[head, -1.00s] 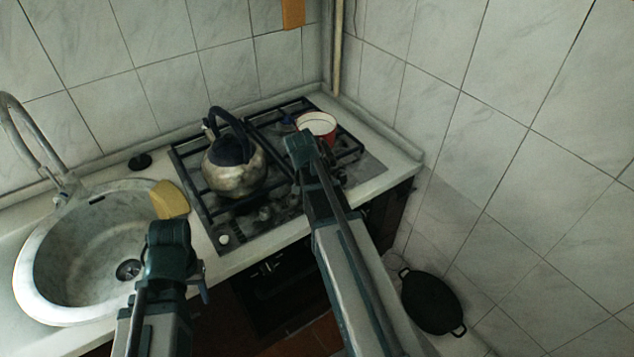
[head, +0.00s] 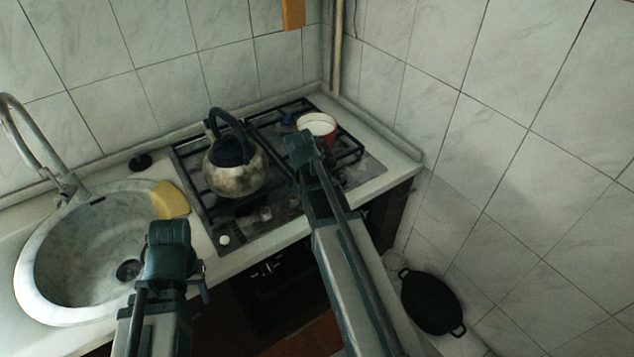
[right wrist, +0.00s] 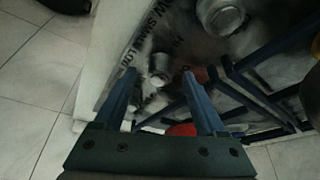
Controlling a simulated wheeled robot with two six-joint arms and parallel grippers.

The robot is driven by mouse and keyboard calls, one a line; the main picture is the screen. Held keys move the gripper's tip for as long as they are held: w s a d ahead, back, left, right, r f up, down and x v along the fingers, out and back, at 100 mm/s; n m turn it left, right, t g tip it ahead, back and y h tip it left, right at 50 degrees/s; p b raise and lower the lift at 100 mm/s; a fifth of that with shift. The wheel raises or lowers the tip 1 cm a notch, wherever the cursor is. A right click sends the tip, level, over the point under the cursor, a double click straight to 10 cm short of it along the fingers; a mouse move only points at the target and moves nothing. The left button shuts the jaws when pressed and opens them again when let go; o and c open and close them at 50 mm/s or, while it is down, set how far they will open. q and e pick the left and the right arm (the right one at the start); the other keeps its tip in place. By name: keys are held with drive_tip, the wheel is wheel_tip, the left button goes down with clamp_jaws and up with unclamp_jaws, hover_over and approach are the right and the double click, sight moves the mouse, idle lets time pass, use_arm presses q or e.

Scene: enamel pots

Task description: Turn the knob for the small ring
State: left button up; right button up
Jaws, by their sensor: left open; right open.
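The gas hob (head: 230,246) carries knobs along its front; a pale knob (head: 224,240) shows at the front left. In the right wrist view, my right gripper (right wrist: 163,88) is open, its two fingers either side of a silver knob (right wrist: 160,64), with no clear contact. A second silver knob (right wrist: 222,16) lies beyond. In the head view my right arm hides its own fingers and part of the hob front. My left gripper (head: 204,283) is open and empty in front of the counter by the sink, largely hidden by its wrist.
A kettle (head: 235,178) stands on the left of the hob. A red pot (head: 318,126) with a pale inside stands at the right. A yellow sponge (head: 171,200) lies between sink (head: 60,296) and hob. A black pan (head: 431,302) is low at the right.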

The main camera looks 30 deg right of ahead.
drive_tip(key=p+v, duration=1.2)
drive_tip(key=v, duration=0.1)
drive_tip(key=shift+r, duration=0.15)
drive_tip(key=shift+s+a, duration=0.1)
drive_tip(key=w+m, duration=0.1)
drive_tip(key=m, duration=0.1)
drive_tip(key=w+a+m+g+h, duration=0.1)
drive_tip(key=m, duration=0.1)
drive_tip(key=shift+m+g, duration=0.3)
drive_tip(key=shift+d, duration=0.1)
drive_tip(key=b+x, duration=1.2)
drive_tip(key=x, duration=0.2)
drive_tip(key=shift+w+b, duration=0.1)
drive_tip(key=shift+b, duration=0.3)
